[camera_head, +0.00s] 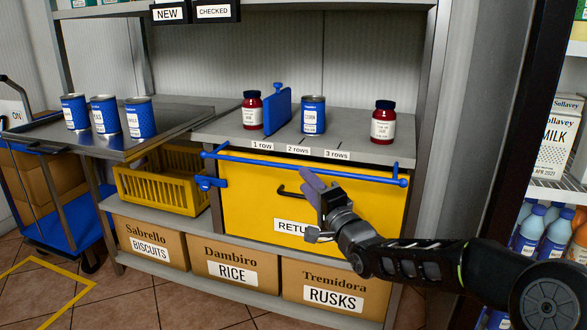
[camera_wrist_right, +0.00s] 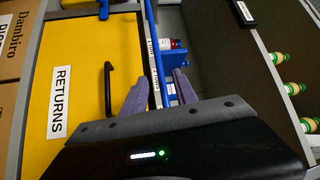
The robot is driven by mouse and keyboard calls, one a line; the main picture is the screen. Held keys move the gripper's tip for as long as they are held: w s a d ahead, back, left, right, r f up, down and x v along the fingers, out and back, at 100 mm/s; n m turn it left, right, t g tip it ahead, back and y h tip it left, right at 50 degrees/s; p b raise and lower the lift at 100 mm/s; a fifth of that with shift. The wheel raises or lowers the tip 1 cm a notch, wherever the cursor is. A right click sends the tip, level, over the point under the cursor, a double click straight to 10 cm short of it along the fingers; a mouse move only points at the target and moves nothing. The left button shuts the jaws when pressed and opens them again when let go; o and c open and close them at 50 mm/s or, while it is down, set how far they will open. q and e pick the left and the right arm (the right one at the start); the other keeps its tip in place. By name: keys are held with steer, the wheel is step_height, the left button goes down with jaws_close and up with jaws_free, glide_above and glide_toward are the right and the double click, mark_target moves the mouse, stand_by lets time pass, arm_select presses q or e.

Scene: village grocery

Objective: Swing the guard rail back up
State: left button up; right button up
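The guard rail (camera_head: 255,160) is a long blue bar along the front of the shelf, below the row labels and across the top of the yellow returns drawer. My right gripper (camera_head: 312,180) is at the rail's middle, in front of the drawer. In the right wrist view its two purple fingers (camera_wrist_right: 160,92) are apart, and the blue rail (camera_wrist_right: 154,45) runs between them in the picture. I cannot tell if either finger touches it. My left gripper is not in view.
On the shelf above stand a red jar (camera_head: 252,110), a blue divider (camera_head: 278,110), a blue can (camera_head: 313,115) and another red jar (camera_head: 383,122). The drawer has a black handle (camera_head: 288,191).

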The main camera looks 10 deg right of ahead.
mark_target(294, 168)
steer(key=b+x, duration=0.1)
steer(key=x, duration=0.6)
steer(key=shift+w+a, duration=0.1)
steer(key=shift+w, duration=0.15)
jaws_close()
stand_by(1.2)
